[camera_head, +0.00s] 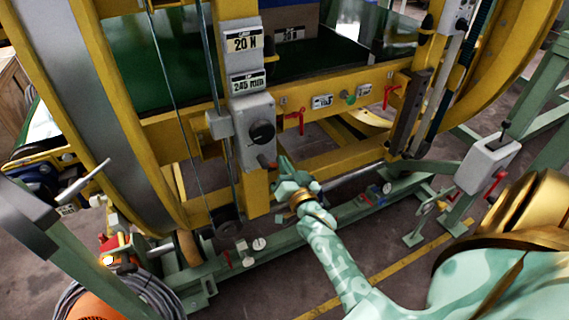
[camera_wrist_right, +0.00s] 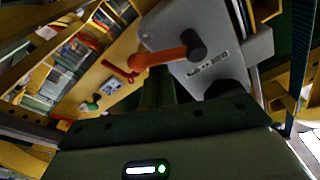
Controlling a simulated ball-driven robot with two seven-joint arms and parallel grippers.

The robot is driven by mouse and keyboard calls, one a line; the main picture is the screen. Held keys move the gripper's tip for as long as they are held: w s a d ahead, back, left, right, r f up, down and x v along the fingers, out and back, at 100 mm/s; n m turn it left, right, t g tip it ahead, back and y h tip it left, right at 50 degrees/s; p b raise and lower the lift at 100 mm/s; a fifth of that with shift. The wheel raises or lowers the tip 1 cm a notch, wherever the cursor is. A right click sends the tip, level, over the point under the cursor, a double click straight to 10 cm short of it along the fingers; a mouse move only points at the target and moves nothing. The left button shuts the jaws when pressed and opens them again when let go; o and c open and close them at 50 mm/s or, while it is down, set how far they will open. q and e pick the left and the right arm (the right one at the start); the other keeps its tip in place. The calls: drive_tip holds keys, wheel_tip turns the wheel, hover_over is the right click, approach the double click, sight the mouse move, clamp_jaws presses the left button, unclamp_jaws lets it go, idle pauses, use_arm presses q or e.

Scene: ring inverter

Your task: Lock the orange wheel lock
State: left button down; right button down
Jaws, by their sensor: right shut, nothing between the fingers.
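An orange lever (camera_head: 266,161) sits at the lower edge of a grey box with a black knob (camera_head: 262,132), on the yellow upright of the ring frame. In the right wrist view an orange lever (camera_wrist_right: 160,57) with a dark end shows large against a grey labelled plate (camera_wrist_right: 205,70). I cannot tell for sure whether this lever is the wheel lock or whether it is locked. My right gripper (camera_head: 284,166), mint green, is shut and empty close beside the lever; I cannot tell whether they touch. My left gripper is not in view.
Two red handles (camera_head: 298,121) (camera_head: 390,94) and a green knob (camera_head: 349,98) are on the yellow crossbar. A green base beam (camera_head: 290,236) with small fittings runs below. Curved ring rails stand at both sides. A cable coil (camera_head: 140,290) lies at lower left.

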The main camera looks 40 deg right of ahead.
drive_tip(key=shift+f+m+p, duration=0.3)
drive_tip(key=shift+m+p, duration=0.3)
drive_tip(key=shift+m, duration=0.4)
drive_tip(key=m+p, duration=0.1)
drive_tip(key=m, duration=0.1)
drive_tip(key=a+f+m+g+p, duration=0.1)
drive_tip(key=m, duration=0.2)
drive_tip(key=f+m+h+p, duration=0.1)
drive_tip(key=m+p, duration=0.1)
drive_tip(key=m, duration=0.1)
drive_tip(key=shift+w+a+f, duration=0.15)
drive_tip(key=shift+a+f, duration=0.1)
drive_tip(key=shift+w+a+f+m+g+p, duration=0.1)
drive_tip(key=shift+a+f+m+g+p, duration=0.1)
drive_tip(key=shift+m, duration=0.5)
drive_tip(key=shift+a+f+m+g+p, duration=0.15)
drive_tip(key=shift+a+m, duration=0.1)
drive_tip(key=shift+m, duration=0.45)
drive_tip(key=shift+w+a+f+m+g+p, duration=0.1)
drive_tip(key=shift+a+f+m+g+p, duration=0.1)
drive_tip(key=shift+m, duration=0.5)
